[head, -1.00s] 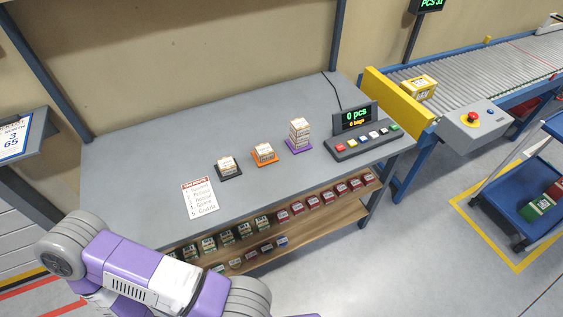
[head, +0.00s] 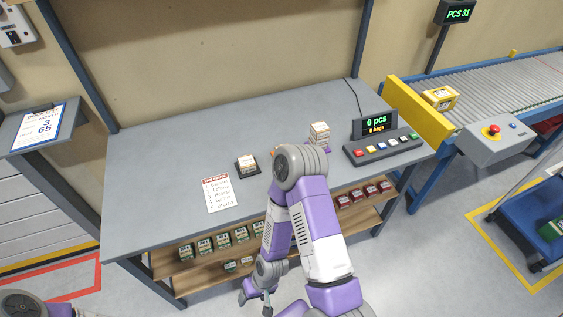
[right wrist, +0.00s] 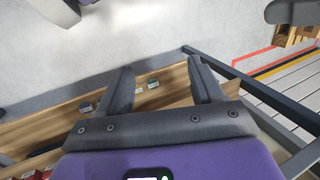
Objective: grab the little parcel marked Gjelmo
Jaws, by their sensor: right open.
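Several small parcels stand on the wooden shelf under the table: a row of green ones (head: 222,241), red ones (head: 371,191) and a few on the level below (head: 232,266). Their names are too small to read, so I cannot tell which is marked Gjelmo. My right gripper (head: 256,298) is low in front of the shelf, open and empty. In the right wrist view its two fingers (right wrist: 163,85) are spread, with small parcels (right wrist: 152,84) on a wooden board beyond them. My right arm hides the middle of the shelf. My left gripper is out of view.
On the grey table (head: 150,190) lie a printed list (head: 219,192), a black tray with a stack of cards (head: 247,164), a taller stack (head: 319,133) and a button console (head: 385,146). A roller conveyor (head: 500,75) and blue cart (head: 535,222) stand right.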

